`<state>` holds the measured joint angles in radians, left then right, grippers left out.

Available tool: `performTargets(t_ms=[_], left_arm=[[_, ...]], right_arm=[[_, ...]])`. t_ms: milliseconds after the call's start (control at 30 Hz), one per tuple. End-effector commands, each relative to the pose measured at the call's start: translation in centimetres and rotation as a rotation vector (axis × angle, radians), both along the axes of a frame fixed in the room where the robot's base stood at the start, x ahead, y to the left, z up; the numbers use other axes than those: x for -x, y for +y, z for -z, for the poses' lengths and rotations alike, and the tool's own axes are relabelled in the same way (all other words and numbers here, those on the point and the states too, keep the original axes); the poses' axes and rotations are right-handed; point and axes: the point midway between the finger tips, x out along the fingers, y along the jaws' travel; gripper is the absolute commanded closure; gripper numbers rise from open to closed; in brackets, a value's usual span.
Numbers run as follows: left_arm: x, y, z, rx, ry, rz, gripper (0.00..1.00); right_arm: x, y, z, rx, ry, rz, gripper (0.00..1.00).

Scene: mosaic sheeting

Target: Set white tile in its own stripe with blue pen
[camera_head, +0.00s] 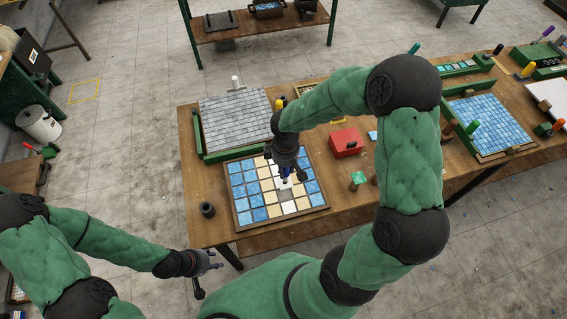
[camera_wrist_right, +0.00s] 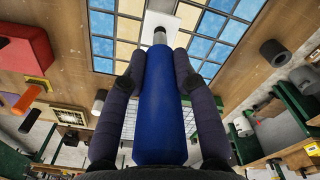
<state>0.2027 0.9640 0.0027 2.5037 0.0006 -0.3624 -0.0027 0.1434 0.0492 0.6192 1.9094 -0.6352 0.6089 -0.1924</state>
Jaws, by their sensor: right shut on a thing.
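My right gripper (camera_head: 285,172) is over the mosaic board (camera_head: 237,222) and shut on a blue pen (camera_wrist_right: 160,105), which also shows small in the head view (camera_head: 285,174). The pen's grey tip points at a white tile (camera_wrist_right: 188,14), seen in the head view just below the tip (camera_head: 284,184). I cannot tell whether the tip touches the tile or whether the tile lies flat on the board. The board has blue and cream stripes of square tiles; the gripper hides part of its middle. My left gripper (camera_head: 209,278) is open and empty, off the table's front edge.
A grey tiled sheet (camera_head: 235,118) lies behind the board. A red box (camera_head: 346,142) stands to the right, with a green-topped block (camera_head: 358,178) nearer. A dark cup (camera_head: 208,209) stands left of the board. A blue tiled sheet (camera_head: 490,122) is at far right.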

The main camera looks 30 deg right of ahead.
Motion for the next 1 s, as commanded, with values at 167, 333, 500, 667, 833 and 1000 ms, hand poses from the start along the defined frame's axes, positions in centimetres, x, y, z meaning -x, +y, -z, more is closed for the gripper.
performTargets(t_ms=[167, 333, 500, 667, 833, 1000], left_arm=[[0.0, 0.0, 0.1, 0.0, 0.0, 0.0, 0.6], [0.0, 0.0, 0.6, 0.0, -0.001, 0.0, 0.6], [0.0, 0.0, 1.6, 0.0, -0.001, 0.0, 0.6], [0.0, 0.0, 2.8, 0.0, -0.001, 0.0, 0.6], [0.0, 0.0, 4.1, 0.0, -0.001, 0.0, 0.6], [0.0, 0.0, 5.4, 0.0, -0.001, 0.0, 0.6]], right_arm=[[-0.1, 0.0, 0.0, 0.0, -0.001, 0.003, 1.0], [-0.1, 0.0, 0.4, 0.0, -0.001, 0.008, 1.0], [-0.1, 0.0, 1.5, 0.0, -0.001, 0.008, 1.0], [-0.1, 0.0, 2.8, -0.001, -0.001, 0.008, 1.0], [-0.1, 0.0, 4.3, 0.0, -0.001, 0.008, 1.0], [-0.1, 0.0, 5.7, 0.0, -0.001, 0.009, 1.0]])
